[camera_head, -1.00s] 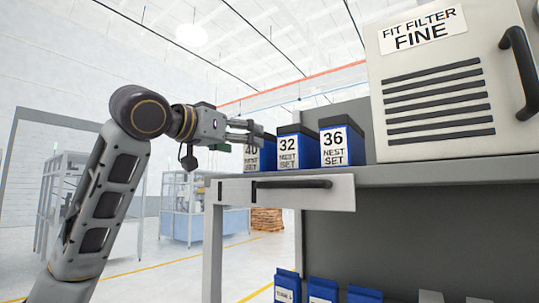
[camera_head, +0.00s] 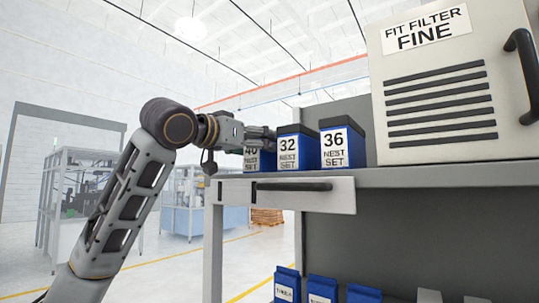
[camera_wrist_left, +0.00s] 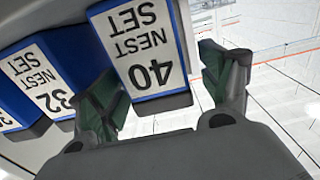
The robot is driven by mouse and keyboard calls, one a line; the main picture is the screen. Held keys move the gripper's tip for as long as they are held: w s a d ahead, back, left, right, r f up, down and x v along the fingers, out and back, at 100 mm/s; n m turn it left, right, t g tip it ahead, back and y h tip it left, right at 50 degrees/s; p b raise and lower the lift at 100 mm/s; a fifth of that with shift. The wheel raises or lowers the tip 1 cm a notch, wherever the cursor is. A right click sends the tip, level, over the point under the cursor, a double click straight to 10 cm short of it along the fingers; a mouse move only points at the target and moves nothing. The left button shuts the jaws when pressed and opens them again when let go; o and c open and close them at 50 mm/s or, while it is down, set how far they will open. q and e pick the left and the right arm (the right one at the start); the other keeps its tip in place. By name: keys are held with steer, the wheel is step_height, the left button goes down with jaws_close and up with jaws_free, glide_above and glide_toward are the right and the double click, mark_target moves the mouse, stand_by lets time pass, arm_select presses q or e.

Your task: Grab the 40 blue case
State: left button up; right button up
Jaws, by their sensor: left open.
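The blue case labelled 40 NEST SET (camera_head: 254,160) stands at the left end of the shelf, its upper part hidden behind my left gripper in the head view. My left gripper (camera_head: 262,139) is open at the case's top. In the left wrist view the 40 case (camera_wrist_left: 151,55) appears upside down between the two open fingers of the left gripper (camera_wrist_left: 168,92), with one finger on each side. I cannot tell whether either finger touches it. My right gripper is not in view.
The 32 case (camera_head: 297,150) stands close beside the 40 case, then the 36 case (camera_head: 342,146). A large FIT FILTER FINE box (camera_head: 440,85) stands to the right. A drawer with a dark handle (camera_head: 293,186) lies below. More blue cases (camera_head: 322,289) stand on a lower shelf.

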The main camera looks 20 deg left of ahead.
arm_select(q)
steer(key=shift+p+x, duration=0.55)
steer(key=shift+x, duration=1.25)
steer(key=shift+s+d+f, duration=0.1)
steer(key=c, duration=1.4)
steer(key=shift+r, duration=5.05)
